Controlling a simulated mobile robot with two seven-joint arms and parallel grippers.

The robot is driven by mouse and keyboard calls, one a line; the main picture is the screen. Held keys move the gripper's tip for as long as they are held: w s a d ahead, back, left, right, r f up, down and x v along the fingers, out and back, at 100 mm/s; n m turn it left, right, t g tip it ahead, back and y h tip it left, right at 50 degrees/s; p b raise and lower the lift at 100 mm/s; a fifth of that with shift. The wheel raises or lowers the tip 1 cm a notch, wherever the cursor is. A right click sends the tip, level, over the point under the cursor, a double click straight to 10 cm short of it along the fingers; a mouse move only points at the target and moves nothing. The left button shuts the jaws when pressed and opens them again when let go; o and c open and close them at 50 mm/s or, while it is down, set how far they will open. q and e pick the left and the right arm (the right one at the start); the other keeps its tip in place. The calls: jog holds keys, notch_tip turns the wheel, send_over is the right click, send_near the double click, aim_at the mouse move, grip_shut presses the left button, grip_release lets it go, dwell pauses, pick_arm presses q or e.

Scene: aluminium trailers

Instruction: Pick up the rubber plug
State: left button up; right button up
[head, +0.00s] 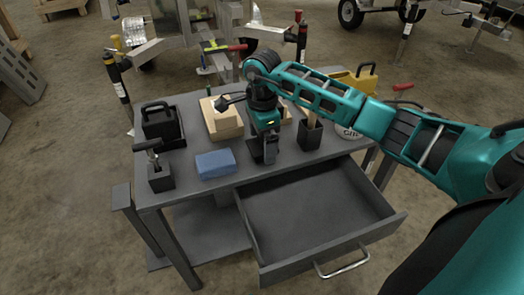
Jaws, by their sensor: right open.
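I cannot pick out the rubber plug with certainty. A small dark piece (222,104) shows over the pale wooden box (224,122) on the workbench, but I cannot tell if it is the plug or part of my wrist. My right gripper (263,158) points down over the middle of the bench, right of the blue block (215,164) and behind the open drawer. It is open, and its dark fingers hide the bench top behind them. I cannot tell whether anything stands between them. My left gripper is out of view.
The grey workbench (195,192) has its empty drawer (315,215) pulled out at the front. On top are a black case (161,128), a black holder with a tool (160,178), another with a wooden handle (310,132), a yellow case (354,84) and a round tin (347,132). Trailers stand behind.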

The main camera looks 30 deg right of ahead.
jog(key=shift+f, duration=0.1)
jog(key=c, duration=1.1)
